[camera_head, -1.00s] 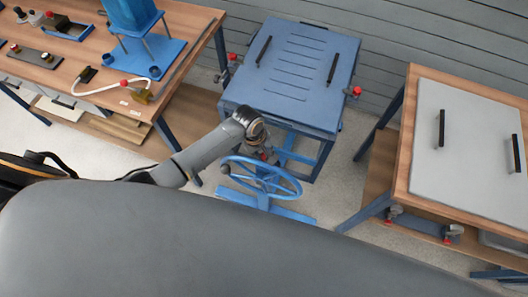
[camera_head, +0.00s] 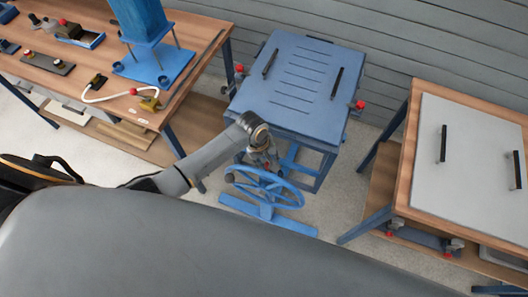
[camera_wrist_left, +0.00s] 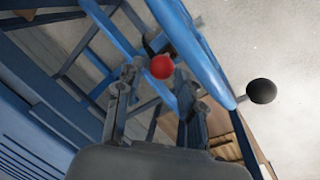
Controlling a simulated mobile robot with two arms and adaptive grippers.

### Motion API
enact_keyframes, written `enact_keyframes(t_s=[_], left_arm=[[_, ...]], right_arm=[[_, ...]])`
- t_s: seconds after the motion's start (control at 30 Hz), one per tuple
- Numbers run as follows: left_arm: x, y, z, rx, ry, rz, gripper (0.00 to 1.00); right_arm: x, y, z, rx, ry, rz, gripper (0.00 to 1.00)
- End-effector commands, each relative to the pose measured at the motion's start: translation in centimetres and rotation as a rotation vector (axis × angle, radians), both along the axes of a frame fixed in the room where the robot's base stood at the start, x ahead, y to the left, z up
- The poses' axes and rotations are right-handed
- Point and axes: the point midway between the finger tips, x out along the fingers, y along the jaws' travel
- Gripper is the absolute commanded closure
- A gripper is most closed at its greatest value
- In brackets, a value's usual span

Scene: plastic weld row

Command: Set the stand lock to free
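In the left wrist view a small red ball knob (camera_wrist_left: 162,67), which looks like the lock's handle, sits in the gap between my left fingertips, on or just beyond them. I cannot tell whether they touch it. The blue handwheel (camera_head: 288,179) stands on a blue floor stand (camera_head: 283,223); its rim (camera_wrist_left: 190,45) passes close to the right finger. My left gripper (camera_wrist_left: 155,77) is open, its two fingers apart. In the head view it (camera_head: 268,160) points down at the wheel's far side, and the lock is not clear there. My right gripper is not in view.
The wheel's black crank knob (camera_wrist_left: 261,91) sticks out at right. A blue slotted table (camera_head: 290,90) stands just behind the wheel. A wooden bench (camera_head: 190,62) is at left, and another table with a grey panel (camera_head: 465,150) at right. Floor shows between them.

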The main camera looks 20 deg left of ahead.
Motion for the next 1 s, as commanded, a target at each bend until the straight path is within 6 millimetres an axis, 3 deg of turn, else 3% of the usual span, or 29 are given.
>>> enact_keyframes(t_s=[0.3,0.5,0.7,1.0], left_arm=[[-0.7,1.1,6.4,0.000,-0.006,-0.001,0.61],[-1.0,1.6,9.5,0.000,-0.004,0.001,0.61],[-1.2,1.8,10.6,0.001,-0.002,0.000,0.61],[-1.2,1.8,10.6,0.001,-0.002,0.000,0.61]], right_arm=[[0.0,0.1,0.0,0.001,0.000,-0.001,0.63],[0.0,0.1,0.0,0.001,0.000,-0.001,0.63],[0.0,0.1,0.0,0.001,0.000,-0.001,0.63],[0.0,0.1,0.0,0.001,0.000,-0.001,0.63]])
